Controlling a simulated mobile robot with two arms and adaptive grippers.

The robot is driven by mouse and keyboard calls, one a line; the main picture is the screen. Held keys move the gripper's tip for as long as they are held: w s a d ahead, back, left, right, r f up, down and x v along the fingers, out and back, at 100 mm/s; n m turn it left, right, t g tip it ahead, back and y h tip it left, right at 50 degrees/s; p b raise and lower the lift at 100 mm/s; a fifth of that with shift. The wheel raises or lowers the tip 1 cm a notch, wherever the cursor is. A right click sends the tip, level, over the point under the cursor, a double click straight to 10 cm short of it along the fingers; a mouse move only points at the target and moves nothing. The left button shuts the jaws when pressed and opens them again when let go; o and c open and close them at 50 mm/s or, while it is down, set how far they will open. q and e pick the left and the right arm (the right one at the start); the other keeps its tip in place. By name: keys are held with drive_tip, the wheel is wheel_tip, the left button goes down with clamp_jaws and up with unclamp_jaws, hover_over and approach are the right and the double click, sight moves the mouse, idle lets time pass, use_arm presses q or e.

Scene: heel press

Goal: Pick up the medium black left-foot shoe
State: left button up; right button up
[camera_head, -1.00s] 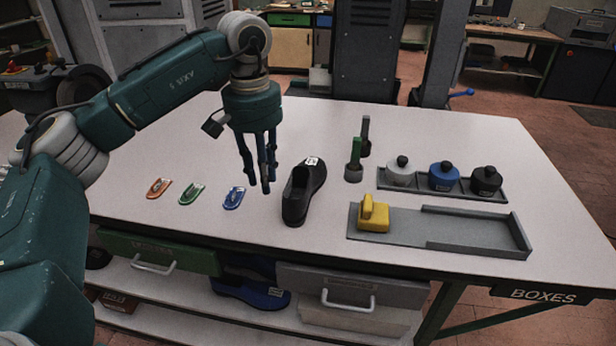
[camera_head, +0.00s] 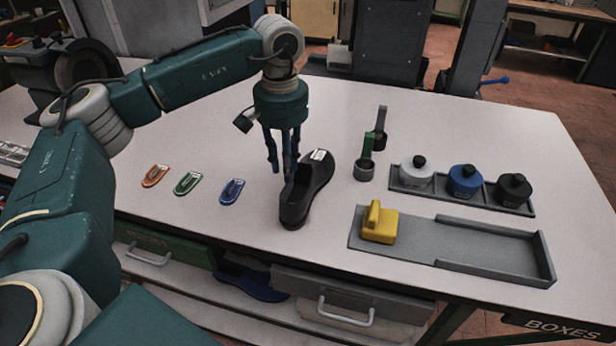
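The black shoe (camera_head: 312,191) stands upright on the white table, with its toe towards the front edge and a white label at its heel end. Its size and which foot it fits cannot be made out. My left gripper (camera_head: 282,170) points down just left of the shoe, its fingers spread with nothing between them. One finger overlaps the shoe's left edge in the picture; I cannot tell whether it touches. My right gripper is not in view.
Orange (camera_head: 155,176), green (camera_head: 187,183) and blue (camera_head: 231,192) small pieces lie left of the shoe. A rack (camera_head: 397,186) with bottles and a grey tray (camera_head: 480,246) with a yellow block (camera_head: 379,224) are at right. A blue shoe (camera_head: 250,284) lies below.

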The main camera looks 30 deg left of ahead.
sight(307, 177)
use_arm(q)
drive_tip(key=f, duration=0.1)
drive_tip(key=f+p, duration=0.1)
drive_tip(key=f, duration=0.1)
drive_tip(key=f+p, duration=0.1)
drive_tip(key=shift+w+f, duration=0.25)
drive_tip(key=shift+f, duration=0.35)
drive_tip(key=shift+c, duration=0.5)
drive_tip(key=c, duration=0.5)
clamp_jaws()
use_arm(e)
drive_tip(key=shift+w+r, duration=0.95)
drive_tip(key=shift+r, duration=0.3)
